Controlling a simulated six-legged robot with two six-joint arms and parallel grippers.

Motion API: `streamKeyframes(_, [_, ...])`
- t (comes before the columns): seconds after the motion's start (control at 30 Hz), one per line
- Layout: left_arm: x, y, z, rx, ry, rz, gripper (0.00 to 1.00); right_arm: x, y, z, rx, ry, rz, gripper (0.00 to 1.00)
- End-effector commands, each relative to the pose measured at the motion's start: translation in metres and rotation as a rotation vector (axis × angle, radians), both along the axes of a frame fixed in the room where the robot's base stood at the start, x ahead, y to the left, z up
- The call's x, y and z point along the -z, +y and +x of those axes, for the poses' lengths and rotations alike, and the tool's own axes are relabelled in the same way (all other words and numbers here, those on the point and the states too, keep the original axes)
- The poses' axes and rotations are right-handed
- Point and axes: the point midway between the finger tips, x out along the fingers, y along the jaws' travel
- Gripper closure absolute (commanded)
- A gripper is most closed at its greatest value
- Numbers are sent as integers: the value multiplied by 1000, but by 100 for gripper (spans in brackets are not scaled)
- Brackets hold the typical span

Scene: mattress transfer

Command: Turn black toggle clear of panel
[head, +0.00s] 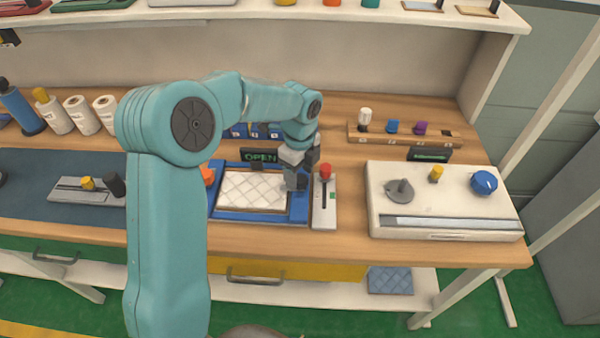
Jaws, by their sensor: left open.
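A white quilted panel (252,191) lies flat in a blue frame (250,217) on the wooden bench. My left gripper (297,182) is open and points down over the right end of the frame, by the panel's right edge. Its dark fingers cover that spot, so I cannot clearly make out the black toggle or tell whether it overlaps the panel. I cannot tell whether the fingers touch anything. My right gripper is not in view.
A white slide unit with a red knob (325,172) stands close right of the gripper. An "OPEN" display (261,156) is behind the frame, and an orange knob (207,175) is at its left. A white console (445,200) stands farther right.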

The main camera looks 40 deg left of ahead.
Motion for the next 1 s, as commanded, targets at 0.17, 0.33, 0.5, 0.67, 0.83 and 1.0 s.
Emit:
streamKeyframes(0.17, [9,0,1,-1,0,0,39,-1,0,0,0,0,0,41])
streamKeyframes(0.33, [10,0,2,-1,-1,0,39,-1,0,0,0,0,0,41])
streamKeyframes(0.5, [10,0,2,-1,0,0,75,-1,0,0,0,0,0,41])
streamKeyframes(0.67, [9,0,2,-1,-1,0,95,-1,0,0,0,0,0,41])
streamKeyframes(0.83, [9,0,2,-14,-1,0,95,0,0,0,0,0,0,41])
streamKeyframes(1.0, [9,0,2,-68,-2,0,95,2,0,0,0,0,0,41])
